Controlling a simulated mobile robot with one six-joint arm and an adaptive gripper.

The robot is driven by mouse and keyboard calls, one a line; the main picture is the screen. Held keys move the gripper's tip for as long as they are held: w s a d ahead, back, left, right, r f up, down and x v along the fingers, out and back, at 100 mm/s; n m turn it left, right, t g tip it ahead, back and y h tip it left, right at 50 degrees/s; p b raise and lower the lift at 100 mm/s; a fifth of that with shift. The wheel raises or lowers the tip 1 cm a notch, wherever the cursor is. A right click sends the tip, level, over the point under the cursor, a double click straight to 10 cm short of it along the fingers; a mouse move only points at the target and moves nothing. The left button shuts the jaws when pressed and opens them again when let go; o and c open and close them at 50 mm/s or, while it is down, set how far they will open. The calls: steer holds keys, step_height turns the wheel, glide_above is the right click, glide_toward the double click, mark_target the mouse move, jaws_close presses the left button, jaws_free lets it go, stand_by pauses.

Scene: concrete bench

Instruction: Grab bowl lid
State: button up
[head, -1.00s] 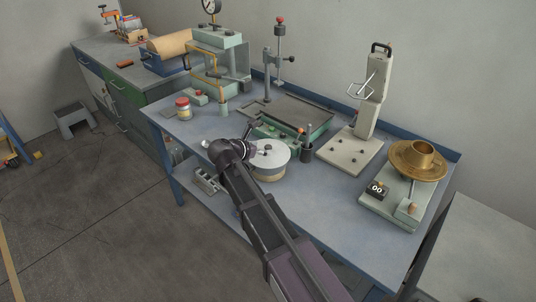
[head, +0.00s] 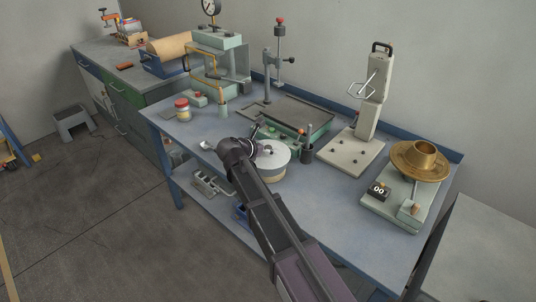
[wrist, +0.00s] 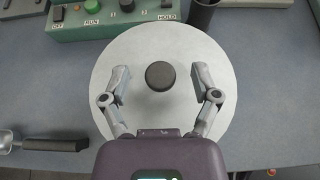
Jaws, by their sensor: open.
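The bowl lid (wrist: 160,115) is a flat, pale grey round disc with a dark round knob (wrist: 160,75) at its middle. In the head view the lid (head: 276,155) sits on top of a tan round bowl (head: 275,173) near the front edge of the bench, partly hidden by my arm. My gripper (wrist: 161,85) is open above the lid, with one finger on each side of the knob. Both fingers stand apart from the knob, and nothing is held. In the head view my wrist hides the fingertips.
A green control box (wrist: 115,17) with buttons and a dark cup (wrist: 203,14) stand just behind the lid. A dark-handled scoop (wrist: 45,144) lies at left. A brass bowl device (head: 420,160) stands at right. Bench surface (head: 325,200) right of the lid is clear.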

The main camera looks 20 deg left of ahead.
mark_target(267, 147)
jaws_close()
steer(key=shift+r, duration=0.2)
step_height(267, 147, up, 2)
steer(key=shift+r+p, duration=0.1)
steer(key=shift+p, duration=1.15)
steer(key=shift+r+p, duration=0.75)
steer(key=shift+p, duration=0.1)
steer(key=s, duration=1.6)
steer(key=shift+d+r+p, duration=0.3)
steer(key=shift+r+p, duration=0.1)
steer(key=shift+r, duration=0.05)
